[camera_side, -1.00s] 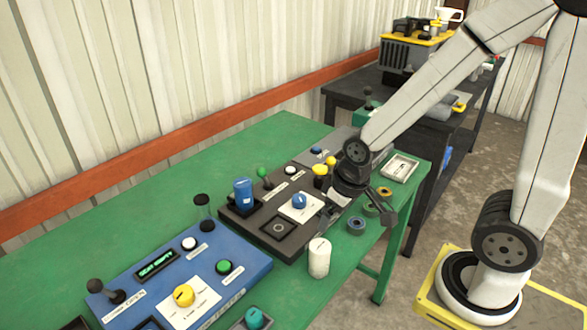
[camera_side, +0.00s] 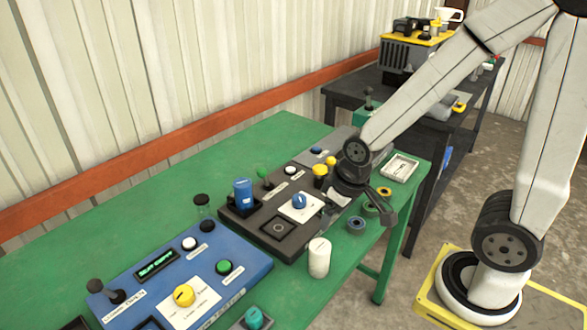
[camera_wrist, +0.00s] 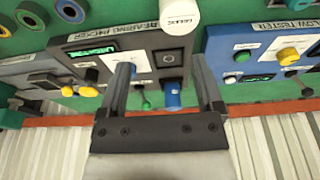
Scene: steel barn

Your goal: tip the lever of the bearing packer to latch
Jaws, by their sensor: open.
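The bearing packer (camera_side: 262,240) is a dark panel on the green bench; in the wrist view its labelled face (camera_wrist: 150,45) lies under my gripper. Its lever seems to be the thin stalk with a green ball (camera_side: 263,172), standing near the panel's far edge beside the blue cup. The green ball also shows in the wrist view (camera_wrist: 146,104), beyond and between my fingers. My gripper (camera_wrist: 163,68) is open and empty. In the side view my gripper (camera_side: 362,208) hangs over the packer's right end, apart from the lever.
A blue cup (camera_side: 243,193) and a blue knob on a white plate (camera_side: 300,203) sit on the packer. A blue flow tester (camera_side: 240,262) stands left. A white cylinder (camera_side: 319,257) and several rings (camera_side: 356,224) are near the bench's front edge. The bench's back left is clear.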

